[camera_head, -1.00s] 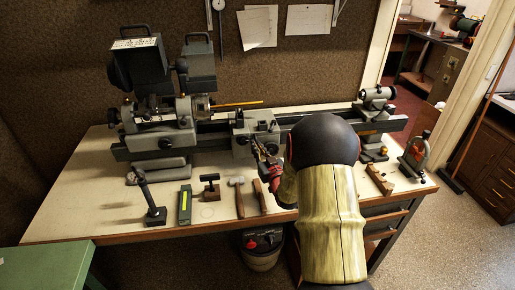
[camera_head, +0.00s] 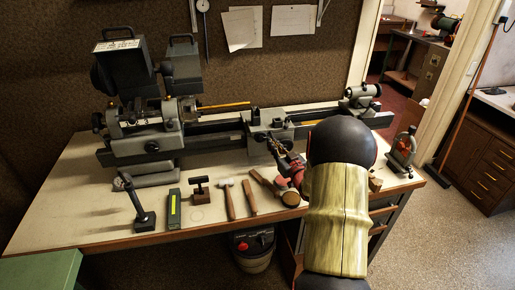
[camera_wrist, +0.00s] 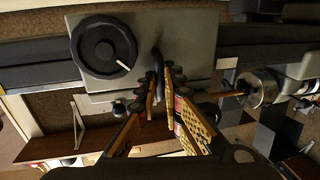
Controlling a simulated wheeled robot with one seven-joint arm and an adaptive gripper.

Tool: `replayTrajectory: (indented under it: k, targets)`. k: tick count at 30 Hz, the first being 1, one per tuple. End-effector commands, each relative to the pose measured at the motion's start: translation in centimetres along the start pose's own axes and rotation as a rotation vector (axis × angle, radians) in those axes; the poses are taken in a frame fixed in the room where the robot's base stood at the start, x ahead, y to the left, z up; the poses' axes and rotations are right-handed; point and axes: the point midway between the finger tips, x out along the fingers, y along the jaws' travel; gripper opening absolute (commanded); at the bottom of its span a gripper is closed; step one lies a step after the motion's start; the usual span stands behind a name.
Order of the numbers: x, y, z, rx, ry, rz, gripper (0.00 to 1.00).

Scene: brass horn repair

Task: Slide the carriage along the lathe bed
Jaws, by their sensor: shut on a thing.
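The grey carriage (camera_head: 262,122) sits on the dark lathe bed (camera_head: 220,127), between the headstock (camera_head: 143,146) at the left and the tailstock (camera_head: 362,94) at the right. My gripper (camera_head: 275,144) is at the carriage's front face. In the wrist view the carriage's front (camera_wrist: 185,42) fills the upper middle, with a black round handwheel (camera_wrist: 103,47). My gripper's fingers (camera_wrist: 164,80) close around a thin dark handle (camera_wrist: 156,58) beside the handwheel. The fingers partly hide the handle. My arm covers part of the bed's right side in the head view.
On the bench front lie a green box (camera_head: 174,210), a hammer (camera_head: 228,198) and other small tools. A dark stand (camera_head: 142,215) is at the left. A small red-and-grey device (camera_head: 402,150) stands at the right end. The bed right of the carriage looks clear up to the tailstock.

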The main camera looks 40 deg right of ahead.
Motion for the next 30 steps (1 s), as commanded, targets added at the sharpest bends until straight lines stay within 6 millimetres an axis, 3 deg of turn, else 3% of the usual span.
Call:
replayTrajectory:
  k: [1,4,15,16,24,30]
  targets:
    - [-0.2,1.3,0.0,0.0,0.001,0.009,0.0]
    - [-0.4,2.2,-0.1,0.0,0.001,0.006,0.0]
    - [-0.5,2.4,-0.1,0.0,0.0,0.001,0.0]
    - [-0.5,2.4,-0.1,0.0,0.0,0.001,0.1]
    - [-0.5,2.3,-0.1,0.0,0.0,0.0,0.25]
    - [-0.5,2.3,0.0,0.0,0.0,0.0,0.27]
